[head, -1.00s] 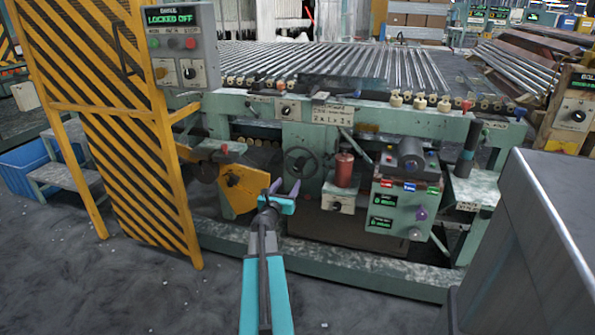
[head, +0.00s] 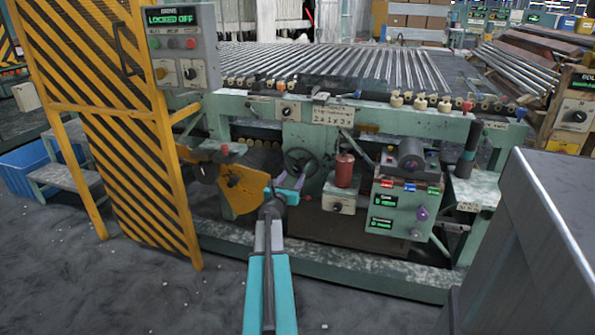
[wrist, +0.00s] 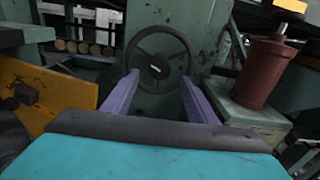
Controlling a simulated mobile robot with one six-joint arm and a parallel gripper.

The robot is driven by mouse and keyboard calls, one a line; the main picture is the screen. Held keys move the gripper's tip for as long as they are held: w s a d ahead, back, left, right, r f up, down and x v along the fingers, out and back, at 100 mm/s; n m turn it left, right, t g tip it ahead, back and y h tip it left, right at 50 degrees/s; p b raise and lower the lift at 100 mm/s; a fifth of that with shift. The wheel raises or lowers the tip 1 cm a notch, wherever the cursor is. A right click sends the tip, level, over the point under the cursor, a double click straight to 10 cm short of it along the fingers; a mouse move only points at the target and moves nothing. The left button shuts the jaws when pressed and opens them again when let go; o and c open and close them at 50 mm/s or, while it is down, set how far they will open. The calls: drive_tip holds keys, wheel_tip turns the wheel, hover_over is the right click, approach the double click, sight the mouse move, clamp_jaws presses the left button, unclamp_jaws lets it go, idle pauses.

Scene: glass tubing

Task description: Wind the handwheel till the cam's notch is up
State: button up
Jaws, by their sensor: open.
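The handwheel (head: 301,162) is a dark spoked wheel on the green machine frame. In the wrist view the handwheel (wrist: 157,56) is straight ahead, its rim whole and a small pale mark at its hub. My gripper (head: 288,188) is open and empty in front of it, below it in the head view. In the wrist view the purple fingers of my gripper (wrist: 160,92) stand apart, their tips near the wheel's lower rim; I cannot tell whether they touch. A yellow-orange plate (head: 243,188), perhaps the cam, is left of the wheel. I cannot make out a notch.
A red cylinder (head: 344,170) stands on a box right of the wheel, close to the right finger in the wrist view. A green control box (head: 403,205) is further right. A striped yellow gate (head: 115,120) stands left; its panel (head: 172,18) reads "LOCKED OFF".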

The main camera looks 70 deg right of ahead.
sight(297, 170)
drive_tip(key=shift+w+d, duration=0.2)
drive_tip(key=shift+d, duration=3.85)
clamp_jaws()
drive_tip(key=shift+a+f, duration=0.1)
drive_tip(key=shift+a, duration=0.05)
drive_tip(key=shift+b, duration=0.35)
